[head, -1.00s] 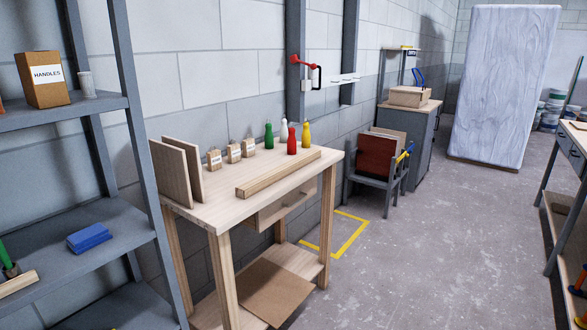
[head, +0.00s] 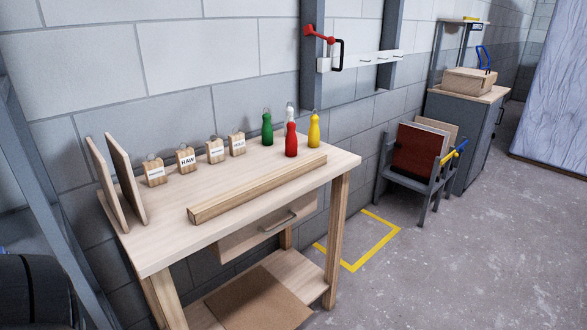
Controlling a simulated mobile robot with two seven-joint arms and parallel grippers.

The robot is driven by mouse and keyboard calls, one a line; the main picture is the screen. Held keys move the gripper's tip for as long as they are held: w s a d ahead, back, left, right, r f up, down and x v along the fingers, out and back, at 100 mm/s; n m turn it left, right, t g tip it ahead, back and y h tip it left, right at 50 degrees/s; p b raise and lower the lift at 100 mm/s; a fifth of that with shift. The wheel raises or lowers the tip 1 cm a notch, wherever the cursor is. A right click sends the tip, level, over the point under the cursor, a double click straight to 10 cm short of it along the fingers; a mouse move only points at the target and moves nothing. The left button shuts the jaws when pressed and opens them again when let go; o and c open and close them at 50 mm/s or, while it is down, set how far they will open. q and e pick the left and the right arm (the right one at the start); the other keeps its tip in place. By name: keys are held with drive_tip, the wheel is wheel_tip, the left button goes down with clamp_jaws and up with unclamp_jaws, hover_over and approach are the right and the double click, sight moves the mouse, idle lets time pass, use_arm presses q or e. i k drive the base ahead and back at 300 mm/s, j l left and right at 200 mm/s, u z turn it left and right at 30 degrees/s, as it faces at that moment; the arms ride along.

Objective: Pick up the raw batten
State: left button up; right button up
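A long bare-wood batten (head: 258,188), unpainted, lies along the front part of the wooden workbench (head: 180,236). It runs from the middle of the top towards its right end. Its top and long front side are in clear view and nothing covers it. Neither of my gripper's fingers show in the head view, and nothing touches the batten.
Several small labelled wooden blocks (head: 187,159) stand behind the batten. Green, white, red and yellow bottles (head: 291,139) stand behind its right half. Two upright boards (head: 126,178) stand at the left end. A grey rack post (head: 50,215) rises left of the bench.

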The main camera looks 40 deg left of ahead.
sight(199, 213)
drive_tip(key=i, duration=1.45)
drive_tip(key=i+u, duration=0.15)
drive_tip(key=i, duration=0.5)
drive_tip(key=i+l+u, duration=0.1)
drive_tip(key=i, duration=0.5)
drive_tip(key=l+u, duration=0.1)
drive_tip(key=u, duration=3)
drive_tip(key=l, duration=0.1)
